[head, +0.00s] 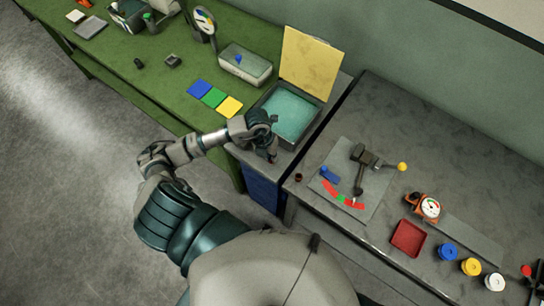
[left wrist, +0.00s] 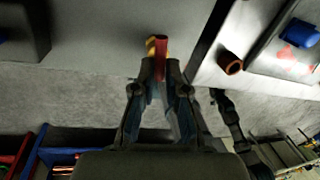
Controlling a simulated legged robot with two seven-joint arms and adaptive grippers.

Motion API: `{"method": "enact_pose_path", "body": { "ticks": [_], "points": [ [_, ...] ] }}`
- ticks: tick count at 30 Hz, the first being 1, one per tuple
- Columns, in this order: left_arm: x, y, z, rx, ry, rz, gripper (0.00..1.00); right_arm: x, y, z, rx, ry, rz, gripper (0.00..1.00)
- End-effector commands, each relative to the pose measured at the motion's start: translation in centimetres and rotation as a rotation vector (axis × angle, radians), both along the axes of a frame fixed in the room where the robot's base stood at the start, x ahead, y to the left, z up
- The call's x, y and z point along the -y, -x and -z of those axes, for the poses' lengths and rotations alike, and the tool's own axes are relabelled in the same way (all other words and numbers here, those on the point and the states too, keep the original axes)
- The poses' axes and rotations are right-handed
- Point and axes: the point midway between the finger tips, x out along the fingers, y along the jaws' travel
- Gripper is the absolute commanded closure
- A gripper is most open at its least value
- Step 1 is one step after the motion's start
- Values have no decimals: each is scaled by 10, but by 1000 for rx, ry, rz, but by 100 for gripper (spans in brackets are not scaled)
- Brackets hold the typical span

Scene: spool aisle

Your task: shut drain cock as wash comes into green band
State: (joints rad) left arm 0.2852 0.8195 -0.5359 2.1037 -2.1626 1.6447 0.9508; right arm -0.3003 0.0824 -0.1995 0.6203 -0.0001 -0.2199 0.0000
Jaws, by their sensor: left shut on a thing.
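My left gripper (head: 271,154) is at the front edge of the bench, just below a basin (head: 313,123) of teal wash (head: 292,108). In the left wrist view its fingers (left wrist: 160,72) are shut on a red handle (left wrist: 160,47), which looks like the drain cock lever; a bit of yellow metal (left wrist: 150,47) shows beside it. The handle's angle to the outlet is hard to tell. I cannot make out a green band on the basin or the wash level against one. My right gripper is not in view.
A yellow panel (head: 310,64) stands behind the basin. Blue, green and yellow cards (head: 214,98) lie left of it, near a tray (head: 246,66) and a dial (head: 205,22). Right of a gap, a grey bench carries a lever plate (head: 373,210), an orange gauge (head: 429,208) and a red tray (head: 408,239).

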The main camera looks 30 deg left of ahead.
Motion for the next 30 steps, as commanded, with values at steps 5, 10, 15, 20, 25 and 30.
{"method": "enact_pose_path", "body": {
  "ticks": [5, 10, 15, 20, 25, 30],
  "points": [
    [0, 0, 3, -2, 6, 217, 100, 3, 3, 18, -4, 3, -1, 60],
    [-1, 1, 1, -6, 4, 272, 100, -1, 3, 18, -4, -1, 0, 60],
    [-2, 1, 0, -7, 5, 270, 100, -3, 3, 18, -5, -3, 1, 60],
    [-1, 1, 0, -5, 7, 270, 63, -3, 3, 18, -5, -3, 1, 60],
    [-1, 0, 0, -3, 8, 268, 63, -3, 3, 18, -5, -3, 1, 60],
    [-2, -1, -6, -1, 7, 267, 63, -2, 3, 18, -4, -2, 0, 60]
  ]
}}
